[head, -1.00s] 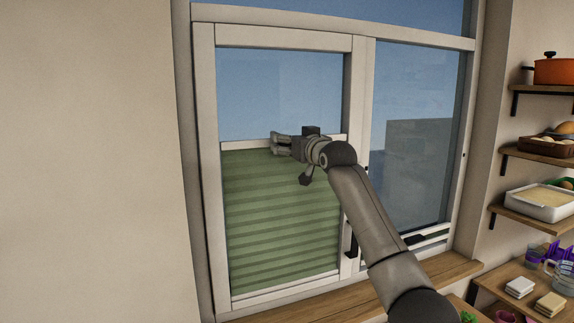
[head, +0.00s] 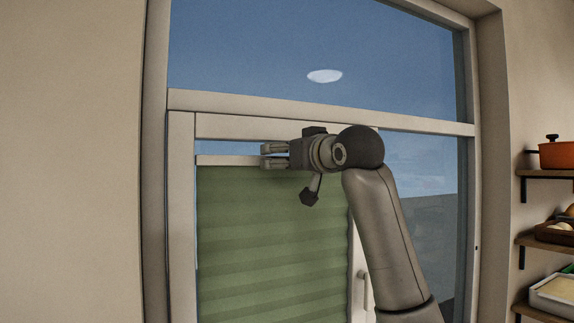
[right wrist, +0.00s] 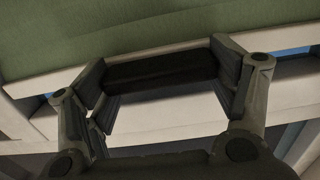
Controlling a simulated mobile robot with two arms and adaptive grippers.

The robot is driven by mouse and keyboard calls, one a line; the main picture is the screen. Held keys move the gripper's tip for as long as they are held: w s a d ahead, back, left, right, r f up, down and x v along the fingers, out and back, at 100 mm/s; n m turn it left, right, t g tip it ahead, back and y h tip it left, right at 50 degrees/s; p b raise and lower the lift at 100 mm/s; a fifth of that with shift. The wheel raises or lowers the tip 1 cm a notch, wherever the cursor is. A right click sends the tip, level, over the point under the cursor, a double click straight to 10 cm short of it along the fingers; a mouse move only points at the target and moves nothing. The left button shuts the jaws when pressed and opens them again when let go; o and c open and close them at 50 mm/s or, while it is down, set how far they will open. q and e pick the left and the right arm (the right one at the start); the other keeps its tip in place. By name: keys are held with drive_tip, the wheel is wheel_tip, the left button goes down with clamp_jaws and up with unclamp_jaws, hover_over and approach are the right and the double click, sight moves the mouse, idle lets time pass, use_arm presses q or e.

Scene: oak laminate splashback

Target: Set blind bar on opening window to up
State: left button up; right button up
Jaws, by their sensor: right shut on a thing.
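The blind bar (head: 226,160) is a thin white rail along the top edge of the green pleated blind (head: 270,235). It stands just under the top rail of the opening window (head: 181,230), with a narrow strip of sky between. My right gripper (head: 265,155) reaches in from the right and is shut on the bar. In the right wrist view, the fingers (right wrist: 160,68) close on both ends of a dark grip piece (right wrist: 160,70) at the white bar (right wrist: 25,90). My left gripper is not in view.
A fixed pane (head: 415,165) lies right of the opening window, and a wide upper pane (head: 250,60) lies above. Wall shelves (head: 545,172) with an orange pot (head: 558,155) and food stand at the far right. Plain wall (head: 70,160) fills the left.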

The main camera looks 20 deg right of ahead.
drive_tip(key=shift+s+r, duration=0.1)
drive_tip(key=shift+r, duration=0.3)
drive_tip(key=o, duration=1.2)
drive_tip(key=shift+o, duration=1.1)
drive_tip(key=shift+f, duration=0.1)
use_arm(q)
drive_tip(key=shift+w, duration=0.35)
use_arm(e)
drive_tip(key=shift+w+f, duration=0.1)
drive_tip(key=shift+w, duration=0.1)
drive_tip(key=shift+s, duration=0.15)
drive_tip(key=s+d, duration=0.2)
drive_tip(key=s, duration=0.9)
drive_tip(key=shift+s+d, duration=0.15)
drive_tip(key=shift+s, duration=0.15)
